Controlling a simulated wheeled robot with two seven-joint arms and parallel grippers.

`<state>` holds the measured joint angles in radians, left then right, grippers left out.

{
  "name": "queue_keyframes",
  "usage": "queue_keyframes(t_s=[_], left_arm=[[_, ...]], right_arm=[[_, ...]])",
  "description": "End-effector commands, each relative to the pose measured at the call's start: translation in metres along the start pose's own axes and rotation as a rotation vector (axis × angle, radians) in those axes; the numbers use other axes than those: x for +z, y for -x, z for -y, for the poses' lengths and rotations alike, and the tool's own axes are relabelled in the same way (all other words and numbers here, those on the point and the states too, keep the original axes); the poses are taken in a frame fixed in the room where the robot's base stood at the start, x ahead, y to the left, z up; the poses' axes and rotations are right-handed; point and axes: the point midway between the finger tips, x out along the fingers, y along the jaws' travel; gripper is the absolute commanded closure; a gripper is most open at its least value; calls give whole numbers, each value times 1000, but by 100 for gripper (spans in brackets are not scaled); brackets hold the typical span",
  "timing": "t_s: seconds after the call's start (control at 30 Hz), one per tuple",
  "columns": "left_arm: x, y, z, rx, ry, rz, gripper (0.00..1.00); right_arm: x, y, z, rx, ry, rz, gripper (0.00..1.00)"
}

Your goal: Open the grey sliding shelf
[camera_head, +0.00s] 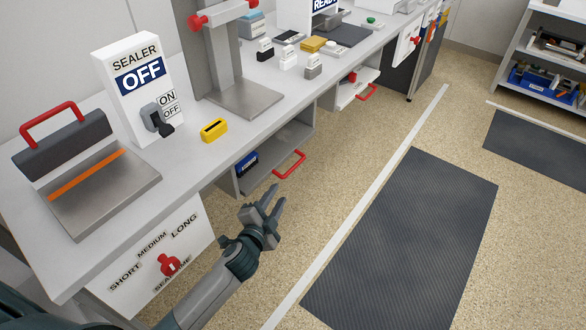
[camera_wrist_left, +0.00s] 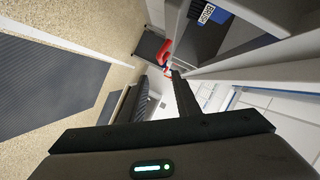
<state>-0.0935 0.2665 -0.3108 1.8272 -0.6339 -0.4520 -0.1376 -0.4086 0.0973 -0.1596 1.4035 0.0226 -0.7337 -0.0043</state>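The grey sliding shelf (camera_head: 266,174) sits in the compartment under the bench, with a red bar handle (camera_head: 290,165) on its front edge. The handle also shows in the wrist view (camera_wrist_left: 165,52), beyond the fingers. My left gripper (camera_head: 277,195) is in front of the shelf, a little nearer to me than the handle. Its two fingers are apart, with nothing between them, and it does not appear to touch the handle. My right gripper is not in view.
A blue labelled box (camera_head: 246,162) is in the shelf compartment. The bench top (camera_head: 195,165) overhangs the shelf, with a yellow block (camera_head: 214,130) on it. A white panel with a red knob (camera_head: 169,265) is left of the gripper.

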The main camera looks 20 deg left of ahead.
Motion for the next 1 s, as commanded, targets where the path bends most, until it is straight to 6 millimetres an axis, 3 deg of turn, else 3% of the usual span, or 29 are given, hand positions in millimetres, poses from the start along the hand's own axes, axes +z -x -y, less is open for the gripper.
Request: queue_keyframes(t_s=[0.7,1.0], left_arm=[[0,-120,0,-1,1,0,71],[0,-154,0,0,1,0,71]], right_arm=[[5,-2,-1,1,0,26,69],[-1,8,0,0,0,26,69]])
